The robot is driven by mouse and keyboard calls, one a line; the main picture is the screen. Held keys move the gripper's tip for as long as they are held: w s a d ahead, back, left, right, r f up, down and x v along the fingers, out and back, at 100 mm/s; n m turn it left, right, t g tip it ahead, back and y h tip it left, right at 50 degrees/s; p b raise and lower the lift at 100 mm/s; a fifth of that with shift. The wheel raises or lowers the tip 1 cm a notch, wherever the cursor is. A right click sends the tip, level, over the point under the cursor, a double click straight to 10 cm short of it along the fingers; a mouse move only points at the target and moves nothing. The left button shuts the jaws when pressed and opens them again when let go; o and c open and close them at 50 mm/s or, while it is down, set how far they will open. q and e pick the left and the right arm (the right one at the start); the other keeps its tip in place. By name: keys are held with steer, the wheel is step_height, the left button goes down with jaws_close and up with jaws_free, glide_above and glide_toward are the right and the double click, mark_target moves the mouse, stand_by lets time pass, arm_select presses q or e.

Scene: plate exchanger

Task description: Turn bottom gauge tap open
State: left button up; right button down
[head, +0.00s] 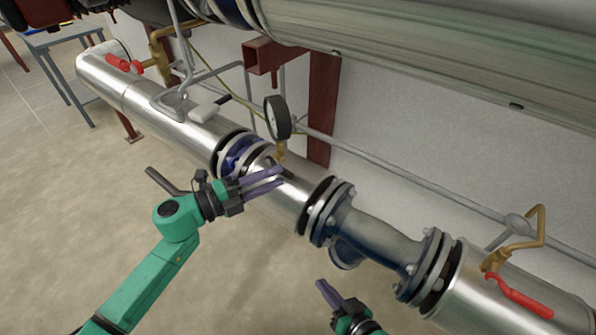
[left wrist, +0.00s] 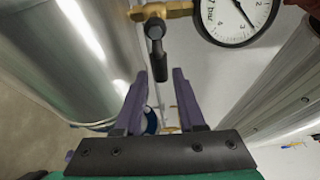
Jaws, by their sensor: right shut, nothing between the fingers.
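A round pressure gauge (head: 278,117) with a white dial stands on a brass tap (head: 281,152) on top of the silver pipe. In the left wrist view, the gauge (left wrist: 238,14) is at the top right, and the brass fitting (left wrist: 168,11) carries a black tap handle (left wrist: 156,45) pointing toward my gripper. My left gripper (head: 282,176) is open at the tap. In the left wrist view, the handle's end reaches the gap between the purple fingertips (left wrist: 164,75), with no clear contact. My right gripper (head: 320,284) is shut and empty, lower down in front of the pipe.
The silver pipe (head: 135,92) with bolted flanges runs diagonally across. Red-handled taps stand at its left (head: 118,62) and right (head: 518,296). A thick pipe (head: 420,62) hangs above, and a thin grey pipe (head: 400,172) runs along the wall. Floor in front is clear.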

mark_target(288, 171)
arm_select(q)
steer(key=x, duration=0.6)
steer(key=shift+w+d+b, duration=0.2)
steer(key=shift+w+b, duration=0.05)
steer(key=shift+b, duration=0.15)
jaws_close()
stand_by(0.9)
